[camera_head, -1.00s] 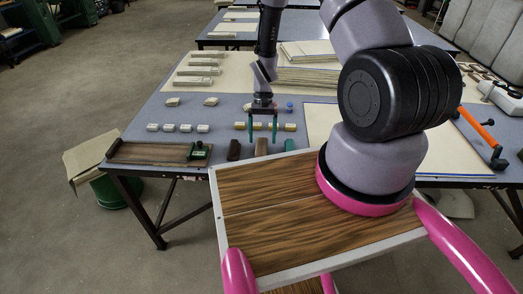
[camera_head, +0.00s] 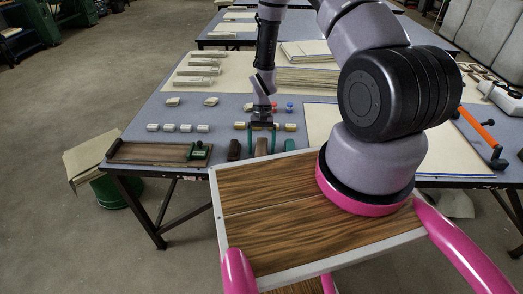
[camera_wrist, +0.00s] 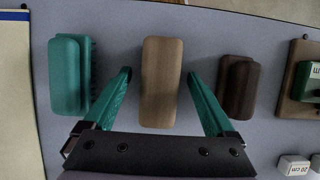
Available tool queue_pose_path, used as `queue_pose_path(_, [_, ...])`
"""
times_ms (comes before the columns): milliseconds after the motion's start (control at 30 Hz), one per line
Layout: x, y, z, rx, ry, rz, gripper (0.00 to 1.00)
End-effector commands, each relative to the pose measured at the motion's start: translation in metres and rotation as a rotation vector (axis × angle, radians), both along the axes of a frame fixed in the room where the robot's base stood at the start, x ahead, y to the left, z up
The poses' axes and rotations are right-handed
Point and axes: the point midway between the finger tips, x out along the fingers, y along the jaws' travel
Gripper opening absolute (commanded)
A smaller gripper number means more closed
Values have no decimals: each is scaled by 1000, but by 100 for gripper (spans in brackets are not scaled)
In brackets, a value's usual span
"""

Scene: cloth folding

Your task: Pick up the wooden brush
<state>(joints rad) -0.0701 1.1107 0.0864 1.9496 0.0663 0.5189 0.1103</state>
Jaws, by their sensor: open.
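The wooden brush (camera_wrist: 161,84), light brown with a rounded block shape, lies on the grey table and also shows in the head view (camera_head: 261,147). My gripper (camera_wrist: 160,74) is open, with one teal finger on each side of the brush and a gap on both sides. Nothing is held. In the head view my gripper (camera_head: 262,148) is over the front part of the table at the brush. A teal brush (camera_wrist: 68,75) with bristles lies left of it in the wrist view, and a dark brown brush (camera_wrist: 238,88) lies right.
In the head view, small pale blocks (camera_head: 186,128) stand in rows left of my gripper. A wooden tray with a green piece (camera_head: 150,152) lies at the table's front left. A blue-edged sheet (camera_head: 325,124) lies to the right. The table's front edge is close to the brushes.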

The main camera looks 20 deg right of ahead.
Motion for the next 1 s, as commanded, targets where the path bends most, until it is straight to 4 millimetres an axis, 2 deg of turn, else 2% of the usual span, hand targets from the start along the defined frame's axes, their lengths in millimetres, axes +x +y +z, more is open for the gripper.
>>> queue_pose_path(300, [0,0,-1,0,0,0,90])
queue_pose_path(367, [0,0,-1,0,0,0,71])
queue_pose_path(400, [0,0,-1,0,0,0,56])
queue_pose_path(533, [0,0,-1,0,0,0,6])
queue_pose_path(567, [0,0,-1,0,0,0,0])
queue_pose_path(867, [0,0,2,0,-1,1,0])
queue_pose_path(1000, [1,0,17,1,-2,1,0])
